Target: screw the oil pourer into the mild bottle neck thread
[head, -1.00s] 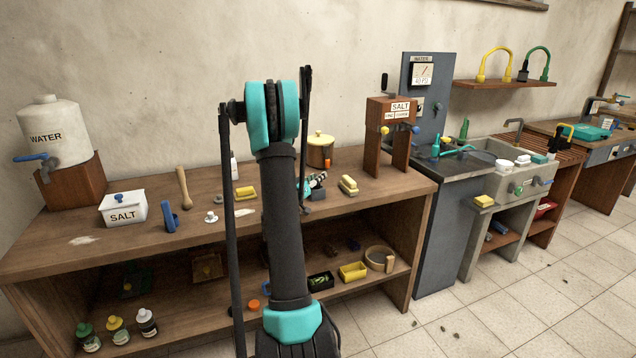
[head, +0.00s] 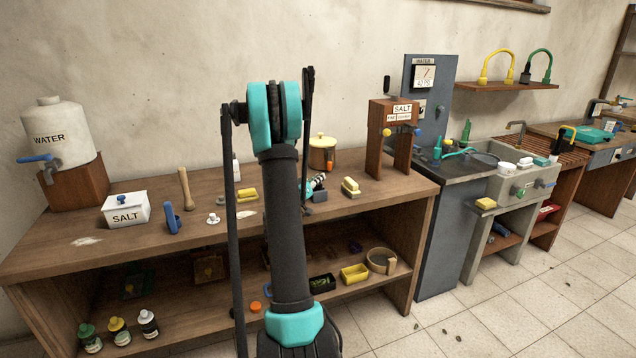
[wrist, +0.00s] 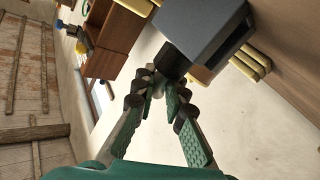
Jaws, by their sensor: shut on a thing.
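My gripper (head: 313,185) is low over the tabletop, right of my arm. In the wrist view its teal fingers (wrist: 162,82) close on the black stub of a dark grey block (wrist: 215,38), which also shows in the head view (head: 320,196). I cannot tell whether this is the oil pourer. A small white flanged piece with a peg (head: 213,218) lies on the tabletop left of my arm.
A salt box (head: 126,210), wooden pestle (head: 186,188) and blue holder (head: 172,220) stand on the left of the workbench (head: 100,245). A yellow brush (head: 350,187) and the wooden salt dispenser (head: 376,140) are to the right. The front middle of the tabletop is fairly clear.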

